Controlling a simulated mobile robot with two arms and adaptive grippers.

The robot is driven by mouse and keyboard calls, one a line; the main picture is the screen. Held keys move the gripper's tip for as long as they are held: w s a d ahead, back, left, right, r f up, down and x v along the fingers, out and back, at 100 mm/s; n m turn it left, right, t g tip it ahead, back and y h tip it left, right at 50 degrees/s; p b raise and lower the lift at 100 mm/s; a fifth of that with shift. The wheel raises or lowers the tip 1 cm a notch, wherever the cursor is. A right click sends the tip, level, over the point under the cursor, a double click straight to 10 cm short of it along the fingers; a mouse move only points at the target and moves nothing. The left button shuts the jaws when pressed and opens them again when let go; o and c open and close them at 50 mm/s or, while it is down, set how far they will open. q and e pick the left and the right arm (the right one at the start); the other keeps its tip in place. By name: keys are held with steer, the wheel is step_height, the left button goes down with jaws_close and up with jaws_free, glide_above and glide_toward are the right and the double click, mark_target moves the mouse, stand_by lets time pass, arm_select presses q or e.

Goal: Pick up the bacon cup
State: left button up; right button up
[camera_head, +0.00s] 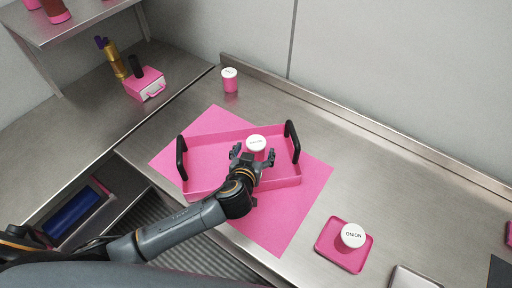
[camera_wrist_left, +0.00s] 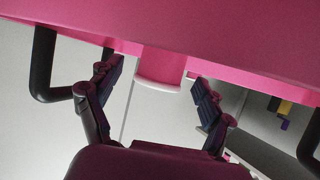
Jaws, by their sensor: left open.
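A pink cup with a white lid, taken as the bacon cup (camera_head: 257,142), stands in the pink tray; its lid lettering is too small to read surely. My left gripper (camera_head: 254,155) reaches over the tray's near side, with its open fingers at the near side of this cup. In the left wrist view, which is upside down, the cup (camera_wrist_left: 162,64) shows beyond and between the spread fingers of the left gripper (camera_wrist_left: 156,76). Gaps show on both sides of it. My right gripper is not in view.
The pink tray (camera_head: 207,159) has black handles and sits on a pink mat (camera_head: 283,225). An ONION cup (camera_head: 353,236) stands on a small pink tray (camera_head: 338,261) at the right. Another white-lidded cup (camera_head: 230,82) stands behind. The steel counter is clear at the back right.

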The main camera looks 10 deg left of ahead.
arm_select(q)
steer(key=x, duration=0.3)
steer(key=shift+w+f, duration=0.1)
steer(key=shift+w, duration=0.1)
steer(key=shift+s, duration=0.1)
steer(key=c, duration=1.3)
